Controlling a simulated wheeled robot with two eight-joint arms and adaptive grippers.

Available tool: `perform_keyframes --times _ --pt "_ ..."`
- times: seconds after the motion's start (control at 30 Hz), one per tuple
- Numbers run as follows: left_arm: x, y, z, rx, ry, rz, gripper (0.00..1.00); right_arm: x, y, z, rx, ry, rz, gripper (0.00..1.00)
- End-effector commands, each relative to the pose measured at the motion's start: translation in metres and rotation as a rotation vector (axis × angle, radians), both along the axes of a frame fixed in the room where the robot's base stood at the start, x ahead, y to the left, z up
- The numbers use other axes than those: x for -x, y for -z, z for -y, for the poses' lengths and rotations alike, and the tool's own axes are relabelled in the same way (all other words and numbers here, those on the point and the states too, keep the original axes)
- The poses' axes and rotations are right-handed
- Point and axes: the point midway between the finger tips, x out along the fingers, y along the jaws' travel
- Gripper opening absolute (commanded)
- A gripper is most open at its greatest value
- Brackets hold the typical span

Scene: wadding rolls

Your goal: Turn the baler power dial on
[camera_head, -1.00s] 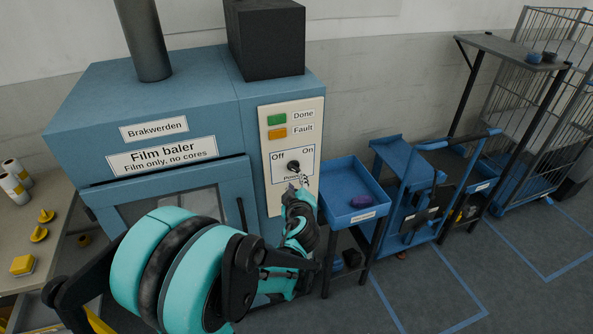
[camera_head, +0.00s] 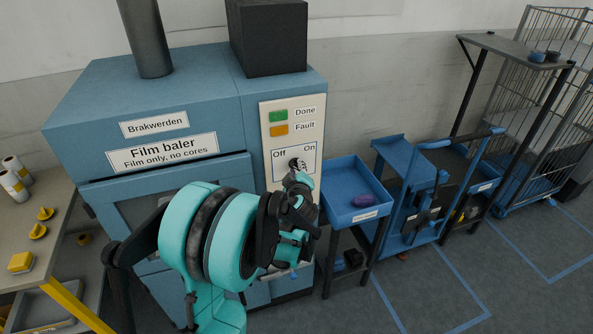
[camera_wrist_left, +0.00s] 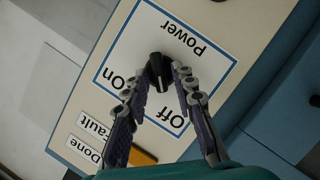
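The baler power dial (camera_wrist_left: 158,72) is a black knob on a cream panel (camera_wrist_left: 104,75). In the left wrist view its long axis points roughly towards the "Off" label. My left gripper (camera_wrist_left: 163,70) has a fingertip close against each side of the knob and looks shut on it. In the head view my left gripper (camera_head: 298,170) is at the dial and covers most of it; the "Off" and "On" labels show above. My right gripper is not in view.
The blue film baler (camera_head: 150,90) carries the panel, with a green "Done" lamp (camera_head: 278,115) and an orange "Fault" lamp (camera_head: 279,130). A blue tray cart (camera_head: 345,213) stands close on the right. A table (camera_head: 50,240) with yellow items is on the left.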

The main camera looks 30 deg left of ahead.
Motion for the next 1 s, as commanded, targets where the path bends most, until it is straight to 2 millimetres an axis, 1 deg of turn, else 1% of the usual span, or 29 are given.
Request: perform_keyframes --times 0.03,0.07,0.37,0.57,0.77,1.0 --pt "0.0001 0.0000 0.0001 0.000 0.000 0.000 0.06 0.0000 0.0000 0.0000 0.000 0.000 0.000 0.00" --pt "0.0001 0.0000 0.0001 0.000 0.000 0.000 0.00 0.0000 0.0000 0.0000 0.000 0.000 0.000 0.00" --pt "0.0002 -0.0001 0.0003 -0.004 0.000 -0.005 0.00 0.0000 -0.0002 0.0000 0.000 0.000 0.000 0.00" --pt "-0.0002 -0.0010 0.0010 -0.040 0.001 -0.048 0.00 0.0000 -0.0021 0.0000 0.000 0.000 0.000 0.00" --pt "-0.0015 -0.0024 0.0021 -0.124 0.000 -0.147 0.00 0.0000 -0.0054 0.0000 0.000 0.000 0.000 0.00" --pt "-0.0038 -0.0032 0.0041 -0.267 0.002 -0.314 0.00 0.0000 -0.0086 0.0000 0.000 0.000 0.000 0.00"
